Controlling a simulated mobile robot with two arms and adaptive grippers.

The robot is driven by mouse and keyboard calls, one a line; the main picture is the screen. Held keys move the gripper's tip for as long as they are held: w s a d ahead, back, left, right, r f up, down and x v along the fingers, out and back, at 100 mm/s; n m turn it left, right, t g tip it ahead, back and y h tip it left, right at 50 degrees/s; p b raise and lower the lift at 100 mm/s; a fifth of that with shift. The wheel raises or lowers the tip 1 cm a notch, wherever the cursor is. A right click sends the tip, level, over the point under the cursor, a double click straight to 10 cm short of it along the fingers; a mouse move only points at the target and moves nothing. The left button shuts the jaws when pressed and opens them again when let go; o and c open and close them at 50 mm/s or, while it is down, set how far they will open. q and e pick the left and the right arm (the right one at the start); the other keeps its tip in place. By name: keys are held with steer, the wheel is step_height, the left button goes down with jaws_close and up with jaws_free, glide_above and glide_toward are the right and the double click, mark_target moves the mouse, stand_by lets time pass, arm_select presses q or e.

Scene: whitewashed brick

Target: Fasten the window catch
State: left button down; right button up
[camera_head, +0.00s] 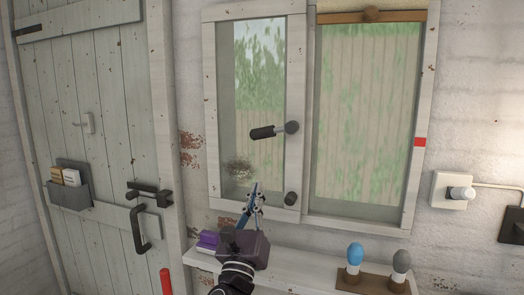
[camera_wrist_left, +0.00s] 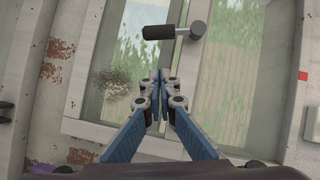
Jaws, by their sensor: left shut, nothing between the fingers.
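The window catch (camera_head: 262,132) has a black grip on a grey round pivot mounted on the wooden post between the panes. Its grip points left, almost level, over the left pane. It also shows at the top of the left wrist view (camera_wrist_left: 160,32). A dark round knob (camera_head: 291,199) sits lower on the same post, below the pivot. My left gripper (camera_head: 254,187) has blue fingers, shut and empty. It is below the catch and left of the knob, in front of the lower window frame, apart from the grip. My right gripper is out of view.
A ledge (camera_head: 290,268) below the window carries a purple item (camera_head: 208,239) and a wooden stand (camera_head: 372,282) with blue and grey knobbed pieces. A door with a black handle (camera_head: 140,228) stands left. A white switch (camera_head: 453,191) is on the right wall.

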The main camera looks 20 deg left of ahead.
mark_target(273, 131)
arm_select(q)
steer(key=p+x, duration=0.1)
steer(key=x, duration=0.3)
steer(key=s+r+p+x, duration=0.1)
steer(key=p+x, duration=0.1)
steer(key=x, duration=0.2)
steer(key=r+p+x, duration=0.1)
steer(key=x, duration=0.3)
steer(key=shift+w+a+r+p, duration=0.15)
steer(key=shift+a+r+p, duration=0.15)
steer(key=shift+a+r, duration=0.1)
steer(key=shift+r, duration=0.1)
steer(key=shift+a+r+m+h+p, duration=0.2)
steer(key=shift+m+h+p, duration=0.2)
steer(key=shift+m, duration=0.2)
